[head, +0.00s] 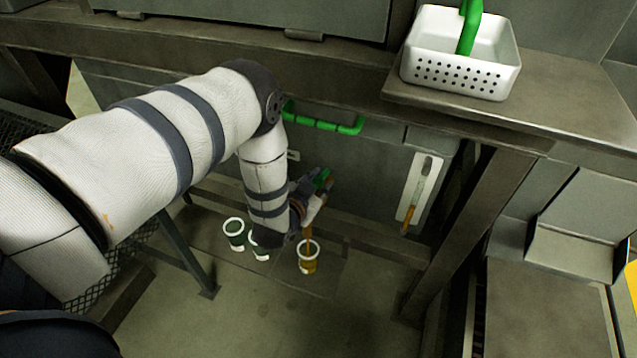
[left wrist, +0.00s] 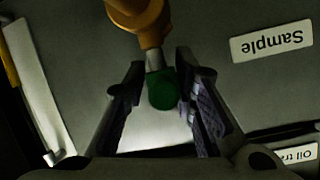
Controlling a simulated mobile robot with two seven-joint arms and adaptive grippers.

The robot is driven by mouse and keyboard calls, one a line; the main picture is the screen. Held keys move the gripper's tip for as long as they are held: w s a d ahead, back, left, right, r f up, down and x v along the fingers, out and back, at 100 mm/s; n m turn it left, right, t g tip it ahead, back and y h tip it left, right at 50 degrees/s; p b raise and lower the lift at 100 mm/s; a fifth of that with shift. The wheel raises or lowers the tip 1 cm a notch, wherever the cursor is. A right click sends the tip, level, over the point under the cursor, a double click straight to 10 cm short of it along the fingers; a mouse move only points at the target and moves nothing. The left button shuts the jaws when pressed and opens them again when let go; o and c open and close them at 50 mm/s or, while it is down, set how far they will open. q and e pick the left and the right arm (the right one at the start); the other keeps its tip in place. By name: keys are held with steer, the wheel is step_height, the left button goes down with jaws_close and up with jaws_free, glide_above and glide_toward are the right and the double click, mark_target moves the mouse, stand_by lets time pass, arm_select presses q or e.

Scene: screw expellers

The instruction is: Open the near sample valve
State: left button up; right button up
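The sample valve shows in the left wrist view as an orange-yellow body (left wrist: 143,18) with a pale stem and a green handle end (left wrist: 162,90). My left gripper (left wrist: 162,75) has its two fingers apart, one on each side of the green end. The right finger is very close to it or touching; a thin gap shows on the left. In the head view my left gripper (head: 312,200) is at the green handle (head: 322,178), low on the grey machine, and hides most of the valve. An amber streak runs down below it into a cup (head: 308,258). My right gripper is not in view.
A green rail (head: 325,125) is above. A white basket (head: 460,75) sits on the right shelf. A "Sample" label (left wrist: 271,41) is beside the valve.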

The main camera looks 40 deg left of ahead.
arm_select(q)
jaws_close()
steer(key=shift+d+n+g+y, duration=0.1)
steer(key=shift+n+g+y, duration=0.2)
steer(key=shift+n+y, duration=0.65)
steer(key=shift+f, duration=0.1)
steer(key=o, duration=0.6)
jaws_free()
steer(key=v, duration=1.2)
